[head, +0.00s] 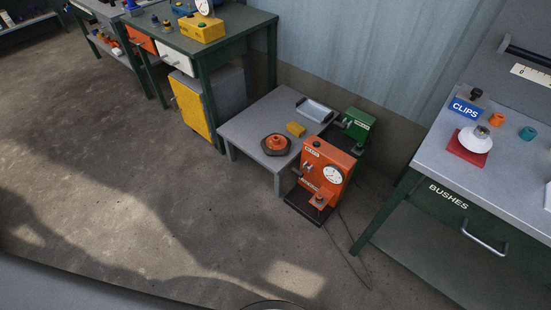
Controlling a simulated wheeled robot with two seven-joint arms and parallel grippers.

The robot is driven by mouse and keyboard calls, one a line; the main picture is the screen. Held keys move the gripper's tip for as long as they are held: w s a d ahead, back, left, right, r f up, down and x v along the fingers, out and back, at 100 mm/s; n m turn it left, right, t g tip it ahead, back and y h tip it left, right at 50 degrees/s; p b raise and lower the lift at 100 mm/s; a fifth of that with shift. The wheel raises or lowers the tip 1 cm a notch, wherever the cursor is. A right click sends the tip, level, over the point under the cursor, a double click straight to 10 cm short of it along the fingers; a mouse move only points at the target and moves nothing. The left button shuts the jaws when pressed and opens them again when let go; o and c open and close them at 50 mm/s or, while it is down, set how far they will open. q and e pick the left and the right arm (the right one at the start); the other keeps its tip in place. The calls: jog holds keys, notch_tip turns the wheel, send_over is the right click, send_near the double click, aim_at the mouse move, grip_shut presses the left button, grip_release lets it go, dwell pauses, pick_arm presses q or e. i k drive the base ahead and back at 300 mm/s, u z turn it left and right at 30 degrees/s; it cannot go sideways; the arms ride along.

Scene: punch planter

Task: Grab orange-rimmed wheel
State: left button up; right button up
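An orange-rimmed wheel is not clearly seen. The closest match is a dark, roughly round piece with a raised orange centre (276,144), lying on the low grey table (250,127) in the middle of the head view. A white domed piece (475,139) sits on a red square pad at the right bench. Neither of my grippers is in view.
An orange machine with a dial (324,176) stands at the low table's front right, with a green machine (358,124) behind it. A workbench (523,168) stands at right, another (224,38) at back left. The floor (130,195) at left is clear.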

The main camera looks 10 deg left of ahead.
aim_at(281, 143)
jog(key=u, duration=0.4)
jog(key=i, duration=1.15)
jog(key=z, duration=0.8)
